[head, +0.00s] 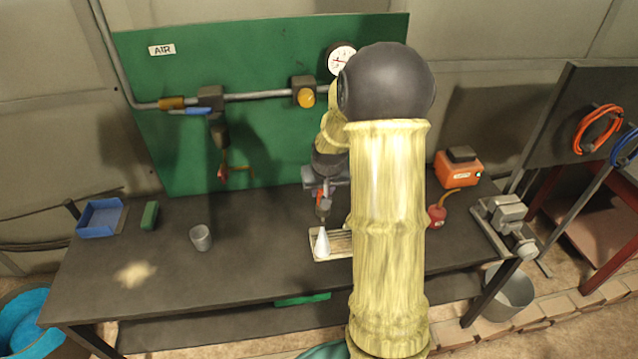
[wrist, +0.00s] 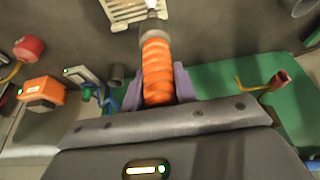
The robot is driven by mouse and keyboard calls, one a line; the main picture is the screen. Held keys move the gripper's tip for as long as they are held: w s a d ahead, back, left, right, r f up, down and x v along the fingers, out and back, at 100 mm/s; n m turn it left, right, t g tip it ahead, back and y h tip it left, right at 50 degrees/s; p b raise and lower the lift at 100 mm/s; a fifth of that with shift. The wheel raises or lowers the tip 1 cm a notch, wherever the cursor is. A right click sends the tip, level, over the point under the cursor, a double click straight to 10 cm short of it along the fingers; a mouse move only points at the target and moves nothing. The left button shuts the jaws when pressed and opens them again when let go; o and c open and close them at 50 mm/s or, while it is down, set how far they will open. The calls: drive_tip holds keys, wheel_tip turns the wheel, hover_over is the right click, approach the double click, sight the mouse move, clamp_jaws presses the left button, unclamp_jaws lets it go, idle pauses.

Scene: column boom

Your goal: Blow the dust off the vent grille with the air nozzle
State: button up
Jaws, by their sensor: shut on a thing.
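My gripper (head: 322,190) is shut on the air nozzle, above the bench right of its middle. In the wrist view the nozzle's orange ribbed body (wrist: 157,72) sits between my two purple-grey fingers (wrist: 155,92), its grey tip pointing away from me. The pale slatted vent grille (head: 341,252) lies on the bench below the nozzle, partly hidden by my arm; its slats also show at the top of the wrist view (wrist: 128,12). A white cone shape (head: 322,243) stands between nozzle tip and grille, like an air jet. Dust on the grille is too small to tell.
A tan dust patch (head: 135,274), a grey cup (head: 201,238), a green block (head: 150,215) and a blue tray (head: 102,218) are on the left bench. An orange box (head: 459,169), red can (head: 437,216) and vise (head: 507,222) stand right. A green panel (head: 250,60) with pipe rises behind.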

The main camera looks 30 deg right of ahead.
drive_tip(key=shift+s+d, duration=0.2)
drive_tip(key=shift+s, duration=0.25)
drive_tip(key=shift+f, duration=0.25)
drive_tip(key=shift+w+f+b, duration=0.15)
drive_tip(key=shift+f+b, duration=2)
drive_tip(key=shift+f, duration=0.35)
drive_tip(key=shift+d+r, duration=0.1)
drive_tip(key=d+p, duration=0.1)
drive_tip(key=d, duration=0.1)
drive_tip(key=s+d, duration=0.1)
drive_tip(key=d, duration=0.1)
drive_tip(key=shift+s+p, duration=0.15)
drive_tip(key=shift+p, duration=0.2)
